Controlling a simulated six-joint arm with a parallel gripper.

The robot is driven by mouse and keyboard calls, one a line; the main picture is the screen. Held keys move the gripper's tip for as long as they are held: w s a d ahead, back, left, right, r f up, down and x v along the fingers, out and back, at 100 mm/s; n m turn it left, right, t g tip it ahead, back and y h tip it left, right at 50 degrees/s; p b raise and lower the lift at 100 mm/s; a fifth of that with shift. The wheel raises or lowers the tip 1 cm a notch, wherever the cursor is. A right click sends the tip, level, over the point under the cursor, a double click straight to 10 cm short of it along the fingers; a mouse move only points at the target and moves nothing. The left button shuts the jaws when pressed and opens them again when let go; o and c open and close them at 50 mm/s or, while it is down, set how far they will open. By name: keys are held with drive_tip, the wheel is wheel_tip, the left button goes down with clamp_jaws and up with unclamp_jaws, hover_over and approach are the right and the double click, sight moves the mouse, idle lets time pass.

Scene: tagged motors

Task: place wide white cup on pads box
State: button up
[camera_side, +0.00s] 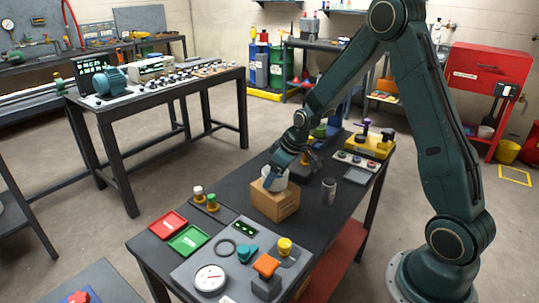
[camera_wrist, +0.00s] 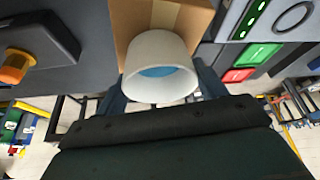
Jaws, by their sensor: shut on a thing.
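The wide white cup (camera_wrist: 160,52) has its mouth toward the wrist camera and shows blue inside. My gripper (camera_wrist: 162,88) is shut on it, with one dark finger on each side. In the side view my gripper (camera_side: 281,163) points down and the cup (camera_side: 278,180) shows white at its tip. The pads box (camera_side: 275,204) is a brown cardboard box directly under the cup. It also shows behind the cup in the wrist view (camera_wrist: 125,22). The cup's base looks at or just over the box top; I cannot tell whether they touch.
The dark bench holds a grey cylinder (camera_side: 329,190) right of the box. Two small bottles (camera_side: 205,199), a red tray (camera_side: 167,224) and a green tray (camera_side: 188,241) lie to its left. A grey panel with a gauge (camera_side: 210,278) is in front. A yellow device (camera_side: 370,144) stands behind.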

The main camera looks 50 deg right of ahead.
drive_tip(key=shift+f, duration=0.2)
drive_tip(key=o, duration=1)
drive_tip(key=shift+v, duration=6.1)
